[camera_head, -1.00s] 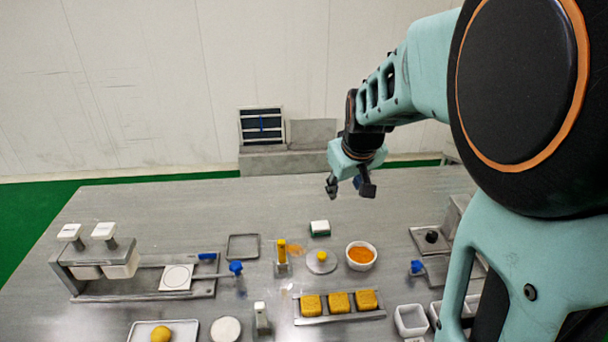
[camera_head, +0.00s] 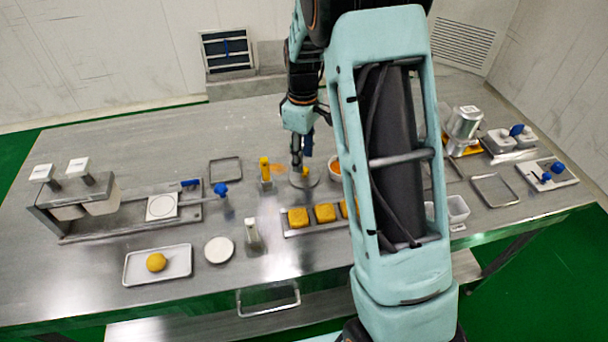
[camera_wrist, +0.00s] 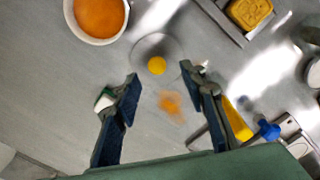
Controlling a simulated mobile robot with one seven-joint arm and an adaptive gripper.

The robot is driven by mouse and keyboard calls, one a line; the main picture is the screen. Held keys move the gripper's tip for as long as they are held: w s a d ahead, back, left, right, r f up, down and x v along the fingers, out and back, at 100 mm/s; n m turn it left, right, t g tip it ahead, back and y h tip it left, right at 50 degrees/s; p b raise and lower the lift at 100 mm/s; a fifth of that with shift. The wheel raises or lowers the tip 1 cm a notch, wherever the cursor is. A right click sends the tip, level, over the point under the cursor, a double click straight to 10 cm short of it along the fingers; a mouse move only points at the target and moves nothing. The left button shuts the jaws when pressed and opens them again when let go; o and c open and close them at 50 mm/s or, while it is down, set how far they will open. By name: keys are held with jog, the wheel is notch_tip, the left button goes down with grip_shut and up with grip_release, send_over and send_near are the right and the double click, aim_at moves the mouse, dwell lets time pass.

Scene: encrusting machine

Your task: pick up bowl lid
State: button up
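The bowl lid is a round, clear grey disc with a yellow knob, lying flat on the metal table (camera_head: 309,183). In the wrist view the lid (camera_wrist: 157,48) lies just beyond my fingertips, with its knob roughly in line with the gap. My gripper (camera_wrist: 161,76) is open and empty, its dark blue finger pads wide apart. In the head view my gripper (camera_head: 301,167) points down over the lid and partly hides it. A white bowl of orange filling (camera_wrist: 98,16) stands beside the lid; my arm partly hides it in the head view.
A tray rim (camera_wrist: 222,22) with yellow moulded blocks lies near the lid. A green and white sponge (camera_wrist: 103,100) shows by one finger, and a yellow-handled tool (camera_head: 265,173) stands beside the lid. An orange smear (camera_wrist: 172,104) marks the table.

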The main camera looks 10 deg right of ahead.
aim_at(304, 174)
notch_tip(304, 174, down, 5)
jog(key=shift+w+d+f, duration=0.1)
jog(key=shift+w+d, duration=0.05)
jog(key=shift+c, duration=0.3)
grip_shut()
